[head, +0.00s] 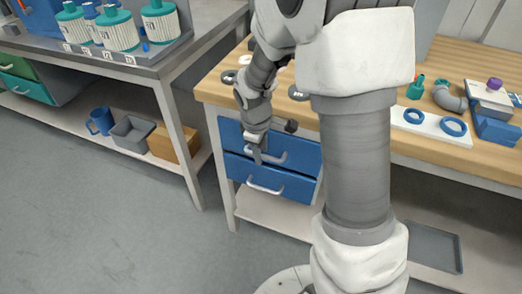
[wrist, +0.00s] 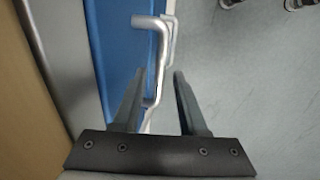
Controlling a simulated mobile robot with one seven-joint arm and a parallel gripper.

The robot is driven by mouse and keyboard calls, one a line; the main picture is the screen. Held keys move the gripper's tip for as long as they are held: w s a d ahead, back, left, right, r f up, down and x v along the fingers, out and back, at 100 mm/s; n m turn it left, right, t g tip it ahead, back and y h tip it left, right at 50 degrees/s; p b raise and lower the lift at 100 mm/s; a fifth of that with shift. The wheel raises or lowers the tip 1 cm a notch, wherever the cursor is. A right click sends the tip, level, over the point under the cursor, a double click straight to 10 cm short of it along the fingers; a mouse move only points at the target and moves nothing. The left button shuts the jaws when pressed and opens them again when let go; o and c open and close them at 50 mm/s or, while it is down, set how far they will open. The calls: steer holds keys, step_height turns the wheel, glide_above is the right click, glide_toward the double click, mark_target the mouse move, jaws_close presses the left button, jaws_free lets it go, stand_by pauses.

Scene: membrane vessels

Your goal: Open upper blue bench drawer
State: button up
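The upper blue bench drawer (head: 301,152) is under the wooden bench top and looks shut, its front about level with the lower one. Its grey bar handle (head: 284,158) is partly hidden by my gripper (head: 258,158) in the head view. In the wrist view my gripper (wrist: 160,73) is open, with its two fingers apart. The upper handle (wrist: 160,45) reaches down between the fingertips, closer to the left finger; I cannot tell whether they touch. The blue drawer front (wrist: 112,40) is to the left of the handle.
The lower blue drawer (head: 293,186) with its own handle (head: 264,189) is just below. The wooden bench top (head: 216,86) overhangs the drawers. A second bench (head: 130,68) stands at the left. The grey floor (head: 120,215) in front is clear.

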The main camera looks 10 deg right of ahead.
jaws_close()
stand_by(1.2)
